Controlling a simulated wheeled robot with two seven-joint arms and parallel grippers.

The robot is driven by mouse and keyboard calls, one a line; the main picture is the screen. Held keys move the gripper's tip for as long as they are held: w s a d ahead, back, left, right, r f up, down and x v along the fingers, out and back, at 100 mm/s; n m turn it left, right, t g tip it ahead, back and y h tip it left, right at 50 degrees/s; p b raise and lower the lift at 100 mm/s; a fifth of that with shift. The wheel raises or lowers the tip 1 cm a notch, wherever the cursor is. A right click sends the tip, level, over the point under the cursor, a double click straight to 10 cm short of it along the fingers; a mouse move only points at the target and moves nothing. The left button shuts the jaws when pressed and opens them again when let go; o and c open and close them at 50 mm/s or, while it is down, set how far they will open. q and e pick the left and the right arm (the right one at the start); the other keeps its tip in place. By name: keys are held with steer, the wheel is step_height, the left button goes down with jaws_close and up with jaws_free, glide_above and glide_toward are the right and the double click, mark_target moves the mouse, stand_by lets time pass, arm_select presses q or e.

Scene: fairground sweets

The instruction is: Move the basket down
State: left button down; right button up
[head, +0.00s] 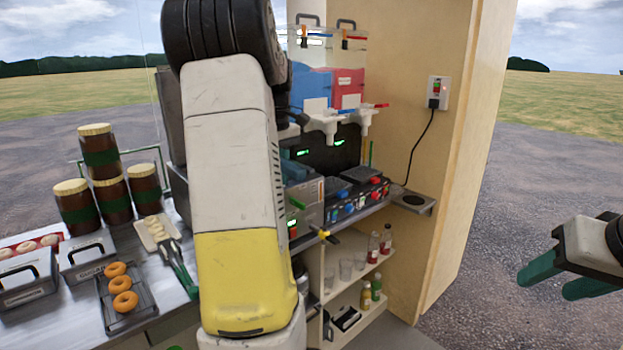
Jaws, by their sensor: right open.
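I cannot make out a basket for certain. My own large white and yellow arm link covers the middle of the counter. Just right of it, a short green handle (297,203) and a yellow handle (324,235) stick out by a grey appliance (308,214) with a green display; what they belong to is hidden. My right gripper (548,284) is at the far right, with its two green fingers apart and nothing between them. It hangs over the paved ground, well away from the counter. My left gripper is not in view.
On the metal counter (185,318) at left are stacked brown jars (107,190), a doughnut tray (140,298) and green-handled tongs (180,270). Bottles (373,247) stand on shelves below. A wooden wall panel (445,150) separates the stall from open ground near my right gripper.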

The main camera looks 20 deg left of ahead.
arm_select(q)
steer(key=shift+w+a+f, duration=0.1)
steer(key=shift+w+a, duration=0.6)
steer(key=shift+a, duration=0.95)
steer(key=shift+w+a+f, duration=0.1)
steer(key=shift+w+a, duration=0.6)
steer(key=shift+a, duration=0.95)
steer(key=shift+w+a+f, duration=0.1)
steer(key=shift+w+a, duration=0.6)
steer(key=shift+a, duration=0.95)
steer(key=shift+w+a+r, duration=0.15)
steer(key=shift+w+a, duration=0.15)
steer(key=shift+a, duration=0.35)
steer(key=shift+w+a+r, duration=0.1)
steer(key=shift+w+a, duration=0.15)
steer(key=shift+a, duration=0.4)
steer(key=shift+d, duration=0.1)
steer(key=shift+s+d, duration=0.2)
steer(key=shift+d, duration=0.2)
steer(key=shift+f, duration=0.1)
